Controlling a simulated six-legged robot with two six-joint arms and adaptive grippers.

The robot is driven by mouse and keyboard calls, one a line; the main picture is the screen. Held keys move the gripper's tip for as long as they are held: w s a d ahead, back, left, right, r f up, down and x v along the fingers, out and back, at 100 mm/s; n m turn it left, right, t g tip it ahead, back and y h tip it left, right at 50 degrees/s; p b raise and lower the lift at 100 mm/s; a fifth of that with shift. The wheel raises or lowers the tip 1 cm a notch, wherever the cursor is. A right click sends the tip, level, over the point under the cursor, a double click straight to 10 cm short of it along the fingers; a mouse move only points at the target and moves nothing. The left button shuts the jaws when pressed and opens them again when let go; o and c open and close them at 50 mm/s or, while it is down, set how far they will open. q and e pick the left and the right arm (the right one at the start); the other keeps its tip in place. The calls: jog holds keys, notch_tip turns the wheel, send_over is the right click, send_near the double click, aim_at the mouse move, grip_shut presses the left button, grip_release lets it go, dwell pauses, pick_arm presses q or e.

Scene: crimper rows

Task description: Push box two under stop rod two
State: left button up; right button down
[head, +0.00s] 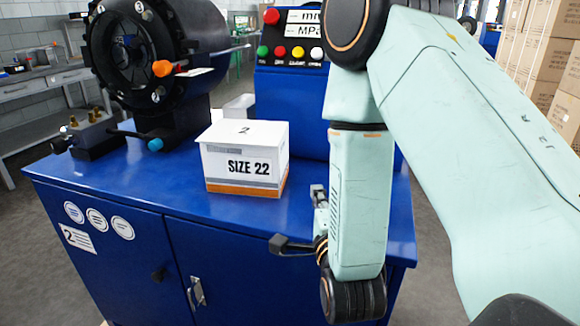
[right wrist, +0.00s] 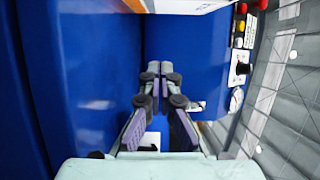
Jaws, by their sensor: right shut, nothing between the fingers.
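Box two (head: 244,160) is a white carton with a "2" on its lid, "SIZE 22" on its front and an orange band at the bottom. It stands upright on the blue bench top. Stop rod two (head: 228,50) seems to be the thin metal rod reaching right from the black crimper head, above and behind the box. My right gripper (head: 318,193) is shut and empty, right of the box and apart from it, partly hidden by my arm. Its closed fingers (right wrist: 153,70) show in the right wrist view, with a box edge at the top. My left gripper is not in view.
The black crimper (head: 135,50) stands at the bench's left back. A blue control panel (head: 290,85) with coloured buttons rises behind the box. A brass-fitted block (head: 92,135) sits at the left. The bench top (head: 150,175) is clear in front-left of the box.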

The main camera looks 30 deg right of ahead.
jog(key=shift+w+d+b, duration=0.2)
jog(key=shift+d+b, duration=0.15)
jog(key=shift+b, duration=0.45)
jog(key=shift+w+d+f+b, duration=0.1)
jog(key=shift+w+d+b, duration=0.1)
jog(key=shift+w+b, duration=0.45)
jog(key=x, duration=0.6)
jog(key=shift+w+d+r, duration=0.2)
jog(key=shift+w+d, duration=0.05)
jog(key=shift+w, duration=0.1)
jog(key=shift+w+a+b, duration=0.3)
jog(key=shift+w+b, duration=0.05)
jog(key=shift+w, duration=0.4)
jog(key=shift+w+a+b, duration=0.3)
jog(key=shift+w+a, duration=0.6)
jog(key=shift+a, duration=0.25)
